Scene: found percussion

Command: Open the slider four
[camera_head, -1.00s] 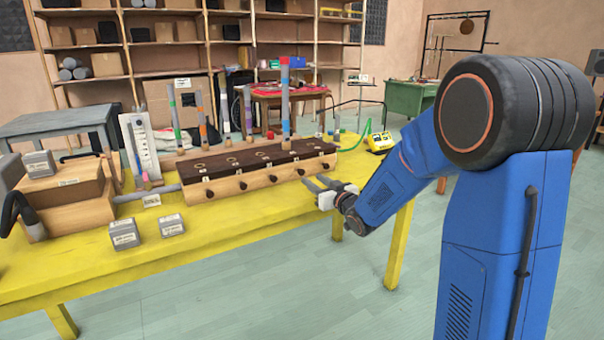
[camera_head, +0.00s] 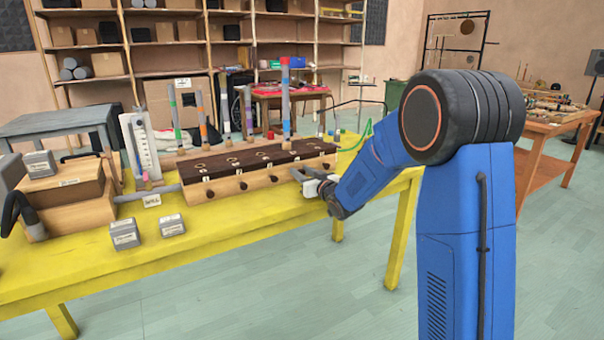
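A long wooden box (camera_head: 225,187) with a dark top lies on the yellow table. Its front carries a row of dark round slider knobs, among them the first (camera_head: 210,194), second (camera_head: 241,187) and third (camera_head: 274,180) from the left. A further knob (camera_head: 327,165) shows at the right end. My gripper (camera_head: 298,171) is at the front face, right of the third knob, where the fourth slider's knob is. Its fingers look apart and hide that knob. I cannot tell whether they touch it.
Coloured upright tubes (camera_head: 285,95) stand behind the box. Grey labelled blocks (camera_head: 125,234) and a wooden case (camera_head: 65,190) are on the left of the yellow table (camera_head: 230,228). The table's front middle is clear. A wooden table (camera_head: 545,128) with small items stands at the right.

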